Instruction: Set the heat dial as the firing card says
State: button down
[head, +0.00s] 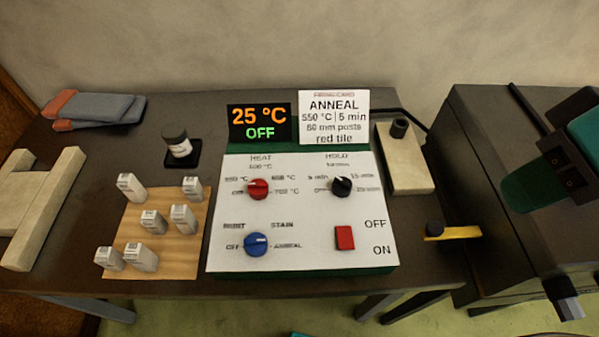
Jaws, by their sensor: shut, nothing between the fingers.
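The red heat dial (257,188) is at the upper left of the white control panel (300,215), under the label HEAT. Small temperature labels surround it; its pointer is too small to read surely. The firing card (334,118) stands behind the panel and reads ANNEAL, 550 °C, 5 min, a line about posts, and red tile. The display (259,122) beside it reads 25 °C and OFF.
The panel also has a black hold dial (342,187), a blue mode dial (256,244) and a red switch (345,237). Several pale posts stand on a wooden board (125,255) at left. A dark box (470,180) stands right.

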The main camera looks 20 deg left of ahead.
aim_at(258, 190)
jog(key=z, duration=0.1)
jog(key=k, duration=0.45)
jog(key=u, duration=0.75)
jog(key=i, duration=0.4)
